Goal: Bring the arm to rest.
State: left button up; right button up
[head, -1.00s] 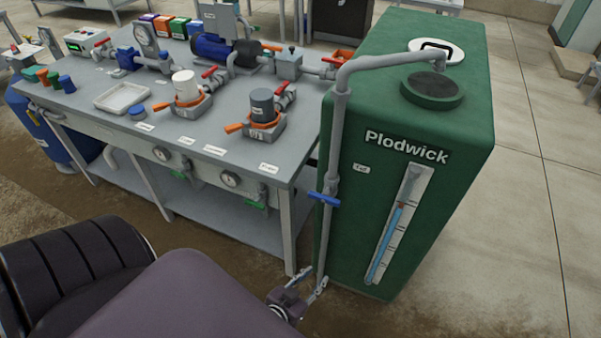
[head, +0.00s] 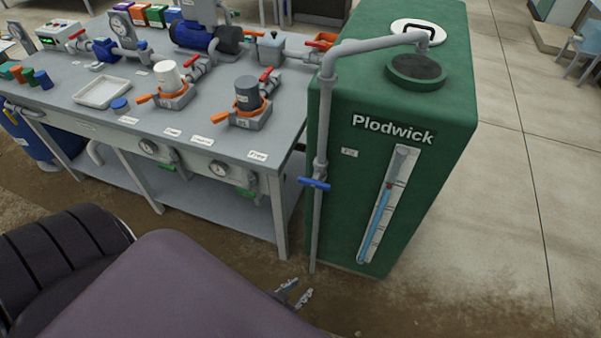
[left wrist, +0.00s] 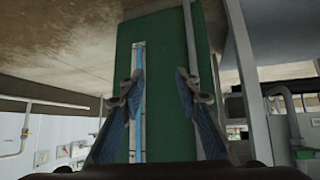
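My left gripper (head: 295,293) shows low in the head view, in front of the foot of the green tank. Only its fingertips stand out past my own purple-grey body; the rest of it is hidden. In the left wrist view its two fingers (left wrist: 158,92) are spread wide apart with nothing between them. Beyond them the green tank (left wrist: 165,55) with its blue level gauge (left wrist: 138,75) and grey pipe (left wrist: 191,50) is in sight, apart from the fingers. My right gripper is not in view.
The green Plodwick tank (head: 345,215) stands at the right, with a pipe and a blue valve handle (head: 314,183) on its near side. A grey bench (head: 205,115) with pumps and filters stands left of it.

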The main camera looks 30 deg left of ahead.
pick_arm(q)
jog(key=shift+f, duration=0.1)
jog(key=s+a+f+g, duration=0.1)
jog(key=s+f+g, duration=0.2)
jog(key=s+f, duration=0.2)
jog(key=s+a+f+m+g, duration=0.1)
jog(key=s+f, duration=0.5)
jog(key=s, duration=0.6)
jog(key=s+f+m+g, duration=0.1)
jog(key=s+f+g, duration=0.3)
jog(key=s, duration=0.5)
notch_tip(320, 180, down, 2)
jog(key=shift+s+a+g+y, duration=0.2)
jog(key=shift+a+g+y, duration=0.1)
jog(key=shift+a, duration=0.1)
jog(key=shift+w, duration=0.1)
jog(key=shift+o, duration=0.5)
